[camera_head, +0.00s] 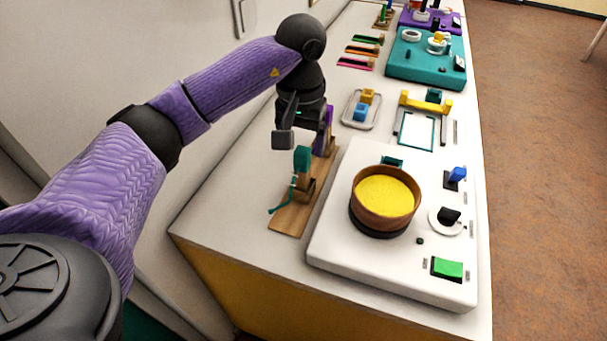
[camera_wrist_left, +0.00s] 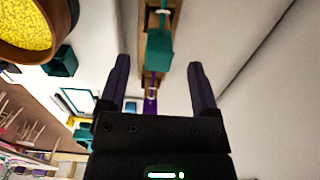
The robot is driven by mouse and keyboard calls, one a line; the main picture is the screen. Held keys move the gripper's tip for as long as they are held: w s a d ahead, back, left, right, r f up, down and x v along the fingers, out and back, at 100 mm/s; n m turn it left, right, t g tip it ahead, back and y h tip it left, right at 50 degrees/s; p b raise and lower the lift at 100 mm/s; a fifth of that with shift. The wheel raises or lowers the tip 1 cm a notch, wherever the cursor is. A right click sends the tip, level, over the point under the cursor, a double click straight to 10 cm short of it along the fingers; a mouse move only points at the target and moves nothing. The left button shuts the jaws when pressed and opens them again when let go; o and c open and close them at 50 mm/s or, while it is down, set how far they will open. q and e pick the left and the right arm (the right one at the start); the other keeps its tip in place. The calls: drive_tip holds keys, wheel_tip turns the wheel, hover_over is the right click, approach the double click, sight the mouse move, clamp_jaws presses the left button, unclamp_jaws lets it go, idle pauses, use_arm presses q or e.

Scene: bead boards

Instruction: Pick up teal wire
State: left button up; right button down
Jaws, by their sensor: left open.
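The teal wire (camera_head: 281,208) hangs as a thin cord at the left edge of a wooden rack (camera_head: 290,219). A teal block-like piece (camera_head: 302,158) stands on the rack above it; it also shows in the left wrist view (camera_wrist_left: 159,48). Whether the cord joins this piece is too small to tell. My left gripper (camera_head: 304,142) is open and empty above the rack, close to the teal piece. In the left wrist view, the teal piece lies beyond and between my left fingertips (camera_wrist_left: 160,72). A purple piece (camera_head: 328,116) stands at the rack's far end. My right gripper is out of view.
A white board (camera_head: 330,250) right of the rack holds a wooden bowl of yellow beads (camera_head: 386,190), a green button (camera_head: 447,268) and a blue switch (camera_head: 457,174). Farther back are a teal board (camera_head: 400,70) and colored strips (camera_head: 362,50). The counter left of the rack is clear.

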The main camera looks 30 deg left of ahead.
sight(302, 151)
use_arm(q)
wheel_tip(302, 151, down, 4)
drive_tip(key=shift+b, duration=0.4)
drive_tip(key=shift+d, duration=0.1)
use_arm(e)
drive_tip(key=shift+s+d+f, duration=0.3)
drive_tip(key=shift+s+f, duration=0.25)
